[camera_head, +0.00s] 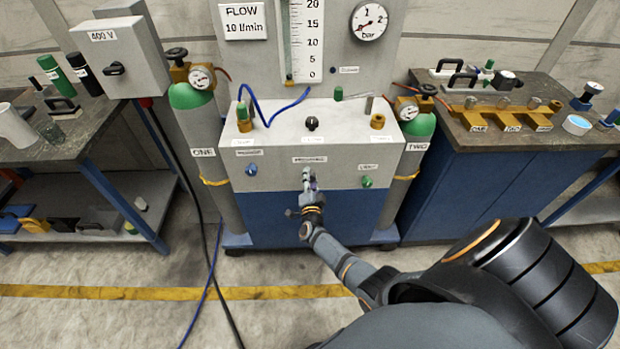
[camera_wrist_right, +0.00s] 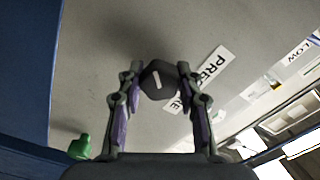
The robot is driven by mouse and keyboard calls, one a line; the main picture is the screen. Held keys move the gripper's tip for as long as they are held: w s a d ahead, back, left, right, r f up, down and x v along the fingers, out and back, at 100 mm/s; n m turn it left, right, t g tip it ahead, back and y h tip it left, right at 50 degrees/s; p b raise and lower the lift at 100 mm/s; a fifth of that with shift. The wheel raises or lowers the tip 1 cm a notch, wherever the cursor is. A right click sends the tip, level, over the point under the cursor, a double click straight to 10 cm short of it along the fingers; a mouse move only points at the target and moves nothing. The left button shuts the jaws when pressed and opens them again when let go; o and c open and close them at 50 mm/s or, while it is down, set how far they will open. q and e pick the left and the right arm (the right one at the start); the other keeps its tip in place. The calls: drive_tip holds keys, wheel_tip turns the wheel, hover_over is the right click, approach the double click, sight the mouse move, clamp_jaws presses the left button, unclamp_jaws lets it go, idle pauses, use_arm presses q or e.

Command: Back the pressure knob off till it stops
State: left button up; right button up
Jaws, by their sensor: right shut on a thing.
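The pressure knob (camera_wrist_right: 158,80) is a dark, faceted knob with a white pointer line, on the grey front panel of the console. In the right wrist view it sits between the fingertips of my right gripper (camera_wrist_right: 159,78), which is shut on it. A white label beginning "PRE" (camera_wrist_right: 206,76) is beside it, partly covered by a finger. In the head view my right gripper (camera_head: 308,181) reaches the panel's middle, just below the label (camera_head: 310,160), and largely hides the knob. My left gripper is in neither view.
A blue knob (camera_head: 251,169) and a green knob (camera_head: 367,181) flank the gripper on the panel. A black knob (camera_head: 312,123) is on the console top. A bar gauge (camera_head: 369,20) is above. Gas cylinders (camera_head: 205,140) stand at both sides.

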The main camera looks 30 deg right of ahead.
drive_tip(key=shift+f, duration=0.1)
drive_tip(key=o, duration=1.2)
drive_tip(key=v, duration=1.2)
